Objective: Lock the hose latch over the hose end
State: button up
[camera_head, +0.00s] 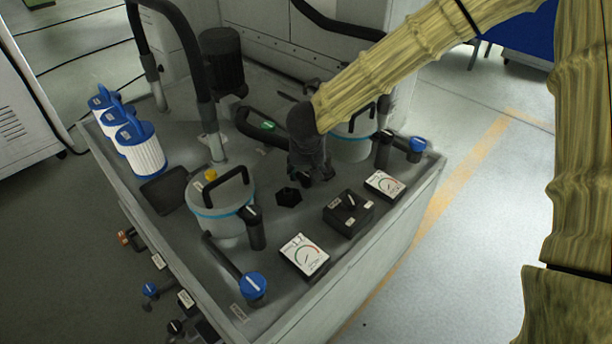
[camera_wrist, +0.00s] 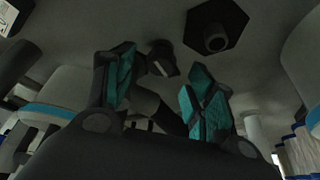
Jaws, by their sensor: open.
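My gripper (camera_head: 316,178) is low over the grey bench top, fingers pointing down. In the wrist view its two teal-padded fingers (camera_wrist: 160,70) are apart. A small dark fitting (camera_wrist: 161,56) shows between and beyond the fingertips; I cannot tell whether it is the hose end or the latch, or whether it touches a finger. A dark bar (camera_wrist: 168,117) runs behind the fingers. In the head view a black hose-like piece (camera_head: 250,123) with a green mark runs toward my gripper, which hides its near end. No latch can be made out clearly.
A black hexagonal knob (camera_head: 288,196) is close to my gripper. A white canister (camera_head: 222,205) stands in front and another (camera_head: 352,142) behind. Gauges (camera_head: 304,255), a black switch box (camera_head: 348,212) and blue-capped handles (camera_head: 253,285) crowd the front. White filters (camera_head: 140,150) stand at left.

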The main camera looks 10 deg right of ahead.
aim_at(303, 176)
jog(key=shift+x, duration=1.4)
jog(key=c, duration=1)
